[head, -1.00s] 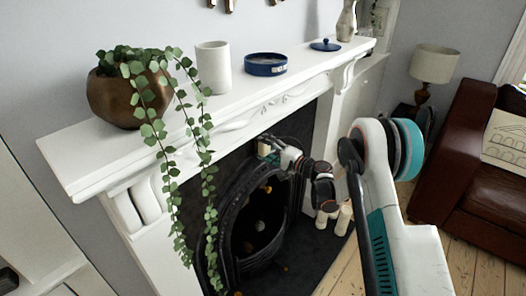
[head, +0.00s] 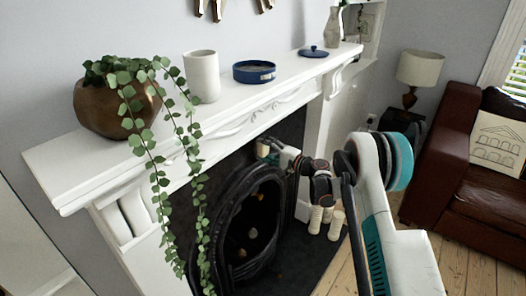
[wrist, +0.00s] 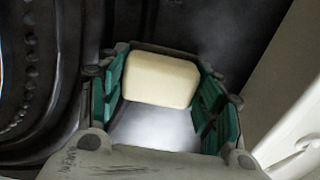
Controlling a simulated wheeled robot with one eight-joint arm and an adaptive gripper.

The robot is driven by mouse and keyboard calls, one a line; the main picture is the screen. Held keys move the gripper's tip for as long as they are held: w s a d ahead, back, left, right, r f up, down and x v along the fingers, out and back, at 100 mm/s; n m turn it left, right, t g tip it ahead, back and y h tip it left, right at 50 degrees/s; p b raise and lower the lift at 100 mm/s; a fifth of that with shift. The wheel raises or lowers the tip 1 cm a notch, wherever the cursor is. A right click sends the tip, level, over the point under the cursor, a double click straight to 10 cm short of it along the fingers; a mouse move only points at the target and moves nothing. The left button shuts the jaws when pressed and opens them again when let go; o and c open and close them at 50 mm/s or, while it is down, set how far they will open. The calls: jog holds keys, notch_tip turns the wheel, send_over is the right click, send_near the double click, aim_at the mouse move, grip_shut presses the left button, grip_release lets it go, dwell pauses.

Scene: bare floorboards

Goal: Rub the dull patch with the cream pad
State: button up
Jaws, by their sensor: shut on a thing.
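The cream pad (wrist: 160,80) is a pale block with rounded edges, held between the green-lined fingers of my gripper (wrist: 162,100) in the wrist view. In the head view my gripper (head: 268,152) is small, at the upper right of the black fireplace insert (head: 215,215), under the mantel. A hazy grey-white area (wrist: 155,128) shows between the fingers just below the pad. It may be the dull patch, but I cannot tell for sure. Whether the pad touches the black surface is not clear.
The white mantel (head: 225,112) overhangs the gripper. On it are a bronze pot (head: 100,108) with trailing ivy, a white cup (head: 202,76), a blue dish (head: 254,72), a blue lid (head: 314,52) and a vase (head: 334,28). A brown sofa (head: 450,185) stands right; floorboards are bare between.

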aim_at(239, 158)
jog(key=shift+s, duration=0.15)
jog(key=shift+s+a, duration=1.15)
jog(key=shift+s, duration=0.25)
jog(key=shift+s+a, duration=1.2)
jog(key=shift+s, duration=0.2)
jog(key=shift+s+a, duration=1.15)
jog(key=shift+s, duration=0.25)
jog(key=shift+s, duration=0.1)
jog(key=shift+v, duration=2.9)
jog(key=shift+d, duration=0.1)
jog(key=shift+v, duration=1.45)
